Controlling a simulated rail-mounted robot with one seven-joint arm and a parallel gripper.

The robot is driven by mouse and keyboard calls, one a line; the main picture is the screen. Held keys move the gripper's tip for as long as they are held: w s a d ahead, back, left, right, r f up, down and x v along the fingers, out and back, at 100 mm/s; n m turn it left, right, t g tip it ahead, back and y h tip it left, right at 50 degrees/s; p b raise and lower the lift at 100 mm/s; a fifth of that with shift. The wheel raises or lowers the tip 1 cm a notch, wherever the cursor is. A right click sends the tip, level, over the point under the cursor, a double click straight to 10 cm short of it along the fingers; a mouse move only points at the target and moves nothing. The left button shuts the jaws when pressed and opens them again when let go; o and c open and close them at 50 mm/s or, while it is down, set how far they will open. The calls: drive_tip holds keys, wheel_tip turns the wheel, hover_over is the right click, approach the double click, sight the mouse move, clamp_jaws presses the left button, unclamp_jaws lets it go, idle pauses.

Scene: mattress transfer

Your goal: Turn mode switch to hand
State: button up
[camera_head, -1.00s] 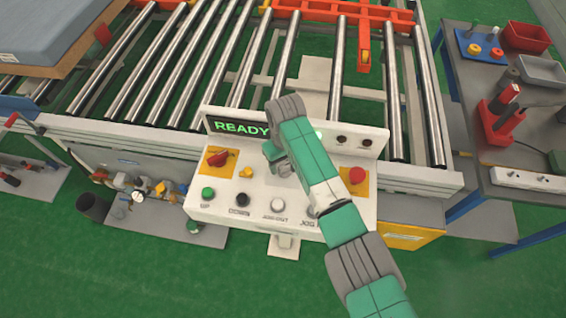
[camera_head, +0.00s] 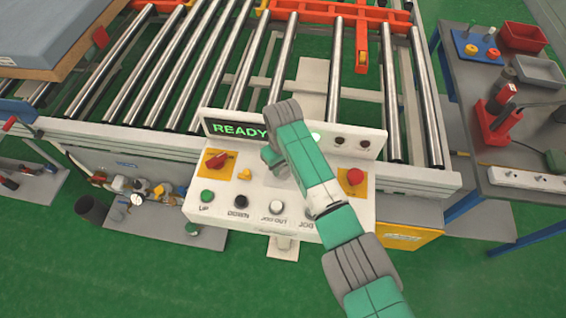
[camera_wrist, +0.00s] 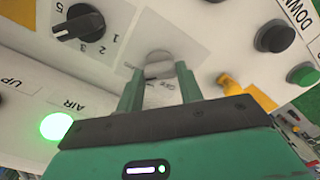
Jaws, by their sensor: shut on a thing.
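The white control panel (camera_head: 262,190) stands in front of the roller conveyor, with its display reading READY. In the wrist view, my gripper (camera_wrist: 158,70) has its two green fingers on either side of a round grey knob (camera_wrist: 160,57), taken to be the mode switch, and is shut on it. The lettering below the knob is partly covered by the fingers and too faint to read, so its setting cannot be told. In the head view my wrist hides this knob.
A black selector (camera_wrist: 80,22) marked with numbers and a yellow switch (camera_wrist: 232,85) flank the grey knob. A lit green AIR lamp (camera_wrist: 56,126) is close to my gripper.

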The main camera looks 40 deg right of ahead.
sight(283, 167)
drive_tip(key=n+p, duration=0.1)
drive_tip(key=n, duration=0.3)
drive_tip(key=shift+n+p, duration=0.5)
drive_tip(key=shift+n, duration=1.8)
drive_tip(key=o, duration=1)
drive_tip(key=shift+r, duration=0.1)
wheel_tip(283, 167, up, 8)
drive_tip(key=shift+f+p, duration=0.15)
drive_tip(key=shift+p, duration=0.45)
